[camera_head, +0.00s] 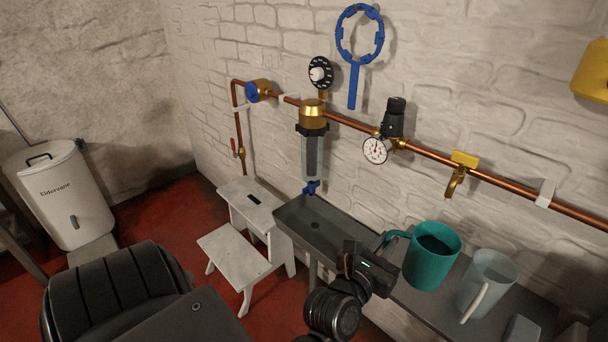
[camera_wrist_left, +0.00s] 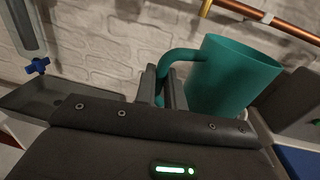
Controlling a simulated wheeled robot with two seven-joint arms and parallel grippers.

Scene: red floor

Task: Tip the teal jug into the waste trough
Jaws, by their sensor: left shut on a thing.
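The teal jug (camera_head: 430,258) is near the grey shelf along the wall, mouth up and roughly upright; its inside looks dark. Its handle points left. My left gripper (camera_head: 384,244) is shut on that handle. The left wrist view shows the fingers (camera_wrist_left: 171,90) on either side of the handle, with the jug body (camera_wrist_left: 232,78) to their right. I cannot tell whether the jug's base touches the shelf. The dark grey waste trough (camera_head: 298,211) lies left of the jug, under the filter's blue tap; it also shows in the left wrist view (camera_wrist_left: 50,97). My right gripper is out of view.
A translucent pale mug (camera_head: 488,284) stands close to the jug's right. The clear filter housing (camera_head: 312,155) with its blue tap (camera_head: 311,188) hangs above the trough. Copper pipe (camera_head: 430,150) runs along the wall. A white step stool (camera_head: 240,250) stands left of the trough.

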